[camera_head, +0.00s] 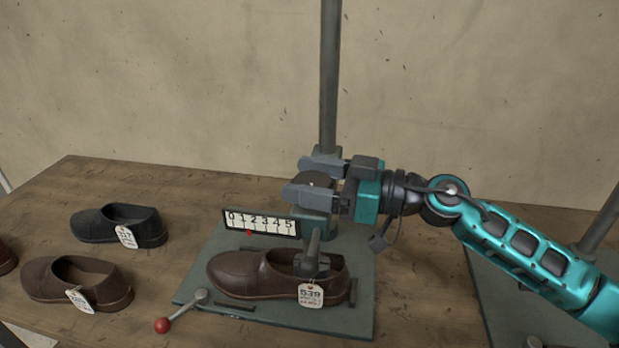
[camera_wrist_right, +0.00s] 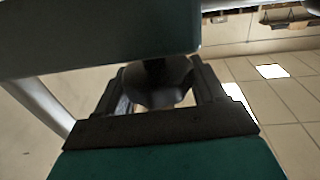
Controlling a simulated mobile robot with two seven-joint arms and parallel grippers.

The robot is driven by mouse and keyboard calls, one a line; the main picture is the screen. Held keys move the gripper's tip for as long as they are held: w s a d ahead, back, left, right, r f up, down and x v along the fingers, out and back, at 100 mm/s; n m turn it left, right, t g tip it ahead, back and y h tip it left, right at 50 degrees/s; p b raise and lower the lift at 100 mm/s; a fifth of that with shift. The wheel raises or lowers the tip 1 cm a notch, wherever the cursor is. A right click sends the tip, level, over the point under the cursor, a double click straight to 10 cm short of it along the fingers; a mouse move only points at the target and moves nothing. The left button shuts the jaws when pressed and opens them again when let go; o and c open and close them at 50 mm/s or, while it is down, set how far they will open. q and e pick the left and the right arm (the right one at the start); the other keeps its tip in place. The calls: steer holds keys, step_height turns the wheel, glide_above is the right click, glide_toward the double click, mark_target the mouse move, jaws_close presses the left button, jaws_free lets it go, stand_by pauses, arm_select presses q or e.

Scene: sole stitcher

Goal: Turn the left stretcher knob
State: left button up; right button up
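The left stretcher stands on a green-grey base plate (camera_head: 355,310), with a grey post (camera_head: 329,80) rising behind a brown shoe (camera_head: 240,274). Its dark, faceted knob (camera_head: 317,180) is at the head of the stand, above the shoe. My right gripper (camera_head: 306,180) reaches in from the right with a finger on each side of the knob. In the right wrist view the knob (camera_wrist_right: 157,86) fills the space between the fingers (camera_wrist_right: 157,90), and its widest part seems to meet both. My left gripper is not in view.
A number scale (camera_head: 262,223) with a red pointer stands behind the brown shoe. A red-ended lever (camera_head: 163,325) sticks out at the plate's front left. A black shoe (camera_head: 118,225) and another brown shoe (camera_head: 78,283) lie at left. A second plate (camera_head: 500,300) is at right.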

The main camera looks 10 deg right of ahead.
steer(key=c, duration=0.4)
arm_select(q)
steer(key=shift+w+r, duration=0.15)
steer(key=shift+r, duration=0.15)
arm_select(e)
steer(key=shift+n+g+y, duration=0.3)
steer(key=shift+g, duration=0.1)
